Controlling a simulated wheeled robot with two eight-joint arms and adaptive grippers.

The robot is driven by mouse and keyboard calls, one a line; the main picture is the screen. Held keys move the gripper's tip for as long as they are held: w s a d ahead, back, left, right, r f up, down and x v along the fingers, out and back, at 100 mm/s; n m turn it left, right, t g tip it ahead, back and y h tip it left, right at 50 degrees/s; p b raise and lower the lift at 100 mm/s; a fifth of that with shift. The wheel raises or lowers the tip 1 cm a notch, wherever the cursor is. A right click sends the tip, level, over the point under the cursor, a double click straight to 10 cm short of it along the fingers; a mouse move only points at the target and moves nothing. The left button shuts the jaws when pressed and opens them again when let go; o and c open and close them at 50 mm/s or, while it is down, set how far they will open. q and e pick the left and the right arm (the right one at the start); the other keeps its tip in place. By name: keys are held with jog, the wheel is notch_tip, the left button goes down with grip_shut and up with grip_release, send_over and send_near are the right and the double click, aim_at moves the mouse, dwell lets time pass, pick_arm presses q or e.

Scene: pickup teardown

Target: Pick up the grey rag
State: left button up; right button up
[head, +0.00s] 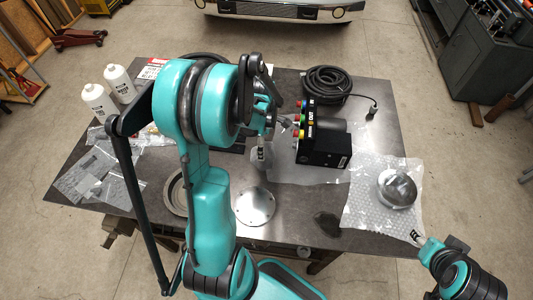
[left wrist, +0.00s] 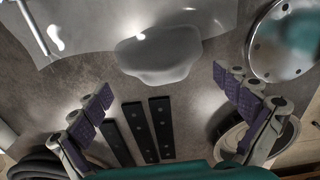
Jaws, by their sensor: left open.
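A pale grey, smooth crumpled piece that looks like the grey rag (left wrist: 155,60) lies on the table at the upper middle of the left wrist view, partly over the edge of a clear plastic sheet. In the head view my left arm and gripper mostly hide that spot. My left gripper (left wrist: 165,98) is open and empty, its two purple-padded fingers spread wide, with the rag beyond the gap between them. In the head view my left gripper (head: 262,150) is over the table's middle. My right gripper (head: 416,237) is at the table's right front edge; its jaws are unclear.
Dark drilled strips (left wrist: 140,130) lie beside the rag. A round metal plate (head: 253,205) and a ring (head: 178,192) lie near the front. A black button box (head: 323,145), coiled cable (head: 330,83), bubble wrap (head: 362,205) and a dark lump (head: 327,223) are on the right. Bottles (head: 118,83) stand left.

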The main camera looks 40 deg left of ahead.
pick_arm(q)
notch_tip(320, 180, down, 4)
jog(key=shift+w+d+f+b, duration=0.1)
jog(key=shift+d+b, duration=0.05)
jog(key=shift+b, duration=0.25)
jog(key=c, duration=1.2)
notch_tip(320, 180, up, 10)
jog(key=shift+r+p, duration=0.15)
jog(key=shift+p, duration=1)
jog(key=o, duration=0.5)
jog(key=shift+c, duration=0.2)
jog(key=c, duration=0.4)
jog(key=shift+o, duration=0.2)
